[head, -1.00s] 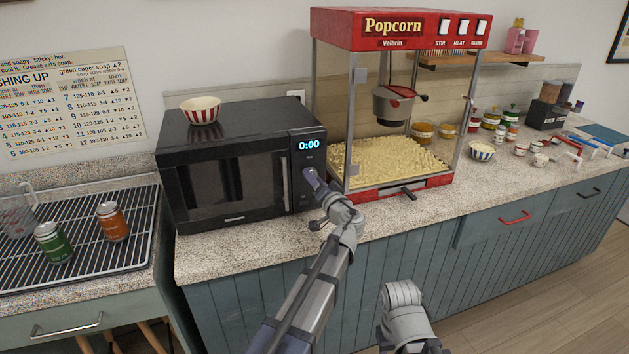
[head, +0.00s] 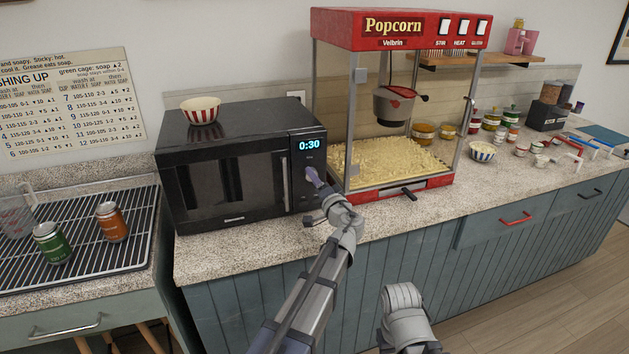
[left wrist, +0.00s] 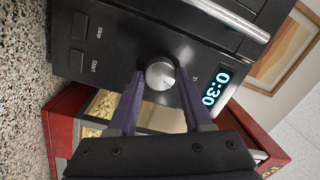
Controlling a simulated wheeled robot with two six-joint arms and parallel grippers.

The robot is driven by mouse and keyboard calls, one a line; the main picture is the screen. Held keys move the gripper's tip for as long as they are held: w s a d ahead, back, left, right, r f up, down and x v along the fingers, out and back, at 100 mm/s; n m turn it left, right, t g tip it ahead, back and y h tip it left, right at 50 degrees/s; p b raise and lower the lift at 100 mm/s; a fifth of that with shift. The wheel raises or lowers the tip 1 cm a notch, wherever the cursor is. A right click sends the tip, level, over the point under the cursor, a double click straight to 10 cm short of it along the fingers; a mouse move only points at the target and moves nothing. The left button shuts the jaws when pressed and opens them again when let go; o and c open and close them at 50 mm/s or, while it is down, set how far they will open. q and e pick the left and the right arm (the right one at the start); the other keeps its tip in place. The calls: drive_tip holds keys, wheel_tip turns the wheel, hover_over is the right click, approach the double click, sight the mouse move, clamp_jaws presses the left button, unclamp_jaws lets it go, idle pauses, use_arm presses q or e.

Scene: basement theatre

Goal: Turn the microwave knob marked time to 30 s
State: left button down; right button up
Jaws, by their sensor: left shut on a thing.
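The black microwave (head: 225,180) stands on the counter with its door closed. Its display (head: 309,146) reads 0:30, and the same reading shows in the left wrist view (left wrist: 216,87). The round silver time knob (left wrist: 160,73) sits on the control panel below the display. My left gripper (head: 309,173) is at the panel, its jaws shut on the knob. In the left wrist view its two purple fingers (left wrist: 161,80) lie on either side of the knob. In the head view the gripper mostly hides the knob. My right gripper is not in view; only a grey arm part shows.
A red popcorn machine (head: 398,100) stands close to the right of the microwave. A striped bowl (head: 201,110) sits on top of the microwave. Start (left wrist: 86,67) and Stop (left wrist: 89,28) buttons are near the knob. A green can (head: 51,243) and an orange can (head: 112,222) stand on the left rack.

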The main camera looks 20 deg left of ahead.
use_arm(q)
drive_tip(key=shift+c, duration=1.6)
unclamp_jaws()
drive_tip(key=v, duration=0.7)
drive_tip(key=shift+s+d, duration=0.25)
drive_tip(key=shift+s, duration=0.05)
drive_tip(key=shift+f, duration=0.1)
drive_tip(key=s+d+f+n+g+h+p, duration=0.1)
drive_tip(key=s+f+n+g+h+p, duration=0.25)
drive_tip(key=s+f+g, duration=0.8)
drive_tip(key=s+d+f+m+g+h+p, duration=0.1)
drive_tip(key=s+d+f+h, duration=0.1)
drive_tip(key=s+d, duration=0.3)
drive_tip(key=s+d+f+m+g+h+p, duration=0.1)
drive_tip(key=s+d+f+g+h, duration=0.1)
drive_tip(key=s, duration=1.1)
drive_tip(key=d+f+h, duration=0.1)
drive_tip(key=d+h, duration=0.1)
drive_tip(key=d, duration=0.1)
drive_tip(key=shift+s+d+f+h, duration=0.25)
drive_tip(key=shift+s+d+h, duration=0.1)
